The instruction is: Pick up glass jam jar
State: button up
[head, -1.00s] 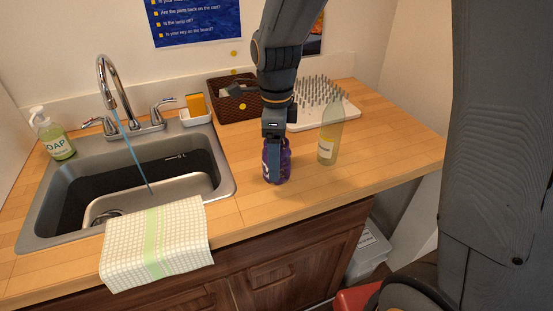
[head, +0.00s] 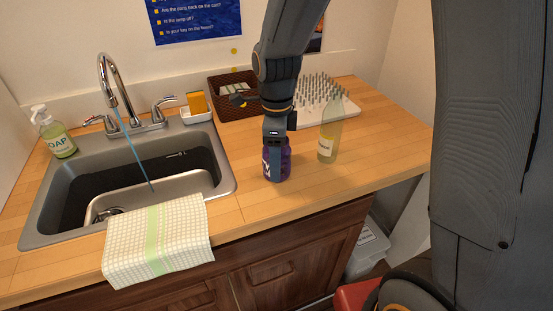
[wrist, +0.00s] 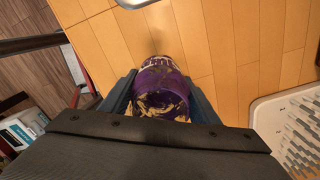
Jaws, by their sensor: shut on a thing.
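The glass jam jar (head: 278,166) is dark purple with a pale label and stands upright on the wooden counter, right of the sink. It also shows in the wrist view (wrist: 161,92), seen from above between the two fingers. My gripper (head: 275,147) comes down on the jar from above and is shut on it, one finger on each side (wrist: 161,98). Part of the jar is hidden behind the gripper in the head view.
A glass bottle (head: 329,134) stands close to the jar's right. Behind are a spiked white drying rack (head: 350,108) and a brown wicker basket (head: 220,108). The sink (head: 228,187) with running water and a draped towel (head: 157,240) lie left. The counter's front right is clear.

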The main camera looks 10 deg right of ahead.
notch_tip(320, 180, up, 10)
jog(key=b, duration=0.1)
jog(key=shift+b, duration=0.35)
jog(key=o, duration=0.4)
jog(key=c, duration=0.7)
jog(key=shift+c, duration=0.3)
